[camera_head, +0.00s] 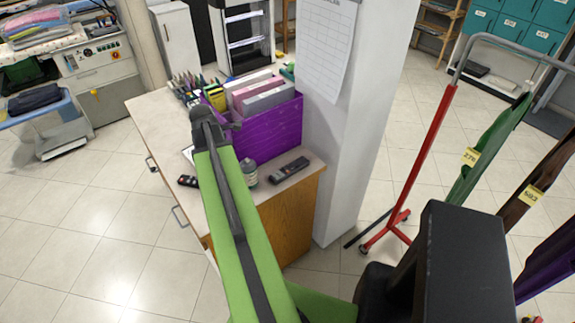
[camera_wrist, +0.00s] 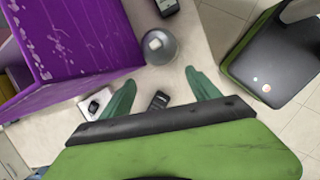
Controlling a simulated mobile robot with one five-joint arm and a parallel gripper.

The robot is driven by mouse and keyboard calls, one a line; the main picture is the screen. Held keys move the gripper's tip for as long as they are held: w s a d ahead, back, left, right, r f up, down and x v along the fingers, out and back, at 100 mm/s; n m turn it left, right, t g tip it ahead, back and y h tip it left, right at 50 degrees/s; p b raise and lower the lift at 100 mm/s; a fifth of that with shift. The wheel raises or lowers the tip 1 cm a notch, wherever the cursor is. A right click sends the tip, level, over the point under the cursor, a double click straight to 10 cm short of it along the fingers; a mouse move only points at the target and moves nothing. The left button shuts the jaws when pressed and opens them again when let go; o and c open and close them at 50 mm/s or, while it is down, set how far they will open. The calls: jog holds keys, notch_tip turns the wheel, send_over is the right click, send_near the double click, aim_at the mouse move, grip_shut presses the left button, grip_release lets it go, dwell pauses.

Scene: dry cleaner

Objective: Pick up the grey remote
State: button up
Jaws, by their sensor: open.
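A dark grey remote-like handset (camera_head: 289,170) with a small red spot lies flat on the front right part of the counter. I cannot tell for sure which is the grey remote. In the wrist view, my gripper (camera_wrist: 161,92) is open and empty, its two green fingers apart. A small dark handset (camera_wrist: 158,101) shows between the fingers, below them on the counter. Another handset (camera_wrist: 166,6) is cut by the top edge.
A grey bottle (camera_head: 249,172) stands on the counter (camera_head: 152,112) between the handsets, close ahead of the fingers in the wrist view (camera_wrist: 158,47). A purple file box (camera_head: 270,128) stands behind it. A white pillar (camera_head: 345,150) borders the counter's right side.

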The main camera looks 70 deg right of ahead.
jog(key=s+d+r+n+g, duration=0.1)
jog(key=s+d+r+n, duration=0.15)
jog(key=s+d, duration=0.95)
jog(key=b, duration=1.1)
send_over(290, 168)
jog(key=w+a, duration=0.1)
jog(key=a, duration=0.2)
jog(key=f, duration=1.1)
jog(key=shift+w+d+f, duration=0.2)
jog(key=shift+f, duration=0.2)
jog(key=shift+d+r, duration=0.1)
jog(key=b+x, duration=0.4)
jog(key=x, duration=0.1)
jog(key=shift+d+b, duration=0.15)
jog(key=shift+b, duration=0.15)
grip_shut()
